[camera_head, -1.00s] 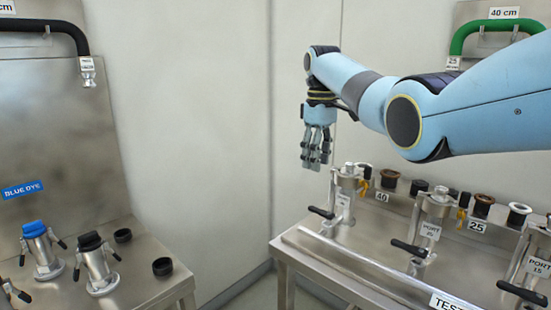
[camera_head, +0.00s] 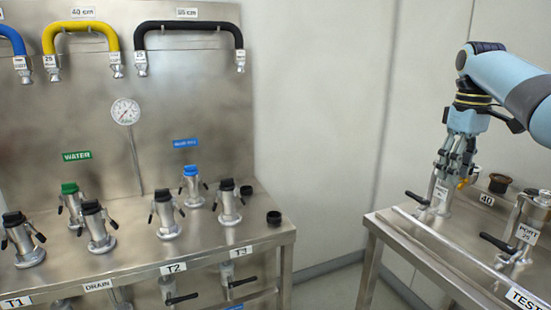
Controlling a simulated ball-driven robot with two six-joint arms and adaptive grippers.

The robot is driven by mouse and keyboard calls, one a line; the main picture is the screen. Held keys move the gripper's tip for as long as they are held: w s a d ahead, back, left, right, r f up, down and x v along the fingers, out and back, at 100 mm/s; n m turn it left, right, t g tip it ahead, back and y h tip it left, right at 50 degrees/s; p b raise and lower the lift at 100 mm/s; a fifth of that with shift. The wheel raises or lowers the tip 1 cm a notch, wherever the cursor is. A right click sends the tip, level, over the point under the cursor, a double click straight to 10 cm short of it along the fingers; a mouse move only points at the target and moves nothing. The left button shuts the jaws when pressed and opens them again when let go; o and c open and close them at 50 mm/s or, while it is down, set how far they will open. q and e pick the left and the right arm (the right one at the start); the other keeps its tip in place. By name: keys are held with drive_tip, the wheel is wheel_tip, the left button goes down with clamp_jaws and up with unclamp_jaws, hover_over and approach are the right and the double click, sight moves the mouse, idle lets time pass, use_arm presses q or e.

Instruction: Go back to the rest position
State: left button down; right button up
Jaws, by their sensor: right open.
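My right gripper (camera_head: 455,160) hangs fingers down at the right of the view, at the end of my light blue right arm (camera_head: 515,80). It is open, with nothing seen between its fingers. It is in front of or just above the leftmost port fitting (camera_head: 437,198) on the right bench; I cannot tell whether they touch. My left gripper and left arm are not in view.
A steel bench (camera_head: 150,268) at left carries several valve fittings, a gauge (camera_head: 125,111) and hanging yellow (camera_head: 82,27) and black (camera_head: 190,27) hoses. The right bench (camera_head: 420,250) holds port fittings and a brown cap (camera_head: 499,183). A gap separates the benches.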

drive_tip(key=s+a+f+m+t+h, duration=0.1)
drive_tip(key=s+a+f, duration=0.1)
drive_tip(key=s+f, duration=0.65)
drive_tip(key=s+a+f+t, duration=0.1)
drive_tip(key=s+a+f, duration=0.2)
drive_tip(key=s+f, duration=0.55)
drive_tip(key=s+a+r+m+t, duration=0.1)
drive_tip(key=s+a, duration=0.2)
drive_tip(key=s, duration=0.9)
drive_tip(key=s+a+r+m+t, duration=0.1)
drive_tip(key=s+a, duration=0.2)
drive_tip(key=s, duration=0.9)
wheel_tip(320, 180, down, 30)
drive_tip(key=s+d+g+b, duration=0.1)
drive_tip(key=d+g+b, duration=0.15)
drive_tip(key=b, duration=0.25)
use_arm(q)
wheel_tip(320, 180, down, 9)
drive_tip(key=b, duration=0.4)
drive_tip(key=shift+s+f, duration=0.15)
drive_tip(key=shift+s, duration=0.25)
use_arm(e)
drive_tip(key=s+d+f+m, duration=0.1)
drive_tip(key=s+f, duration=1.7)
drive_tip(key=f, duration=0.3)
drive_tip(key=shift+d, duration=0.15)
drive_tip(key=shift+g, duration=0.25)
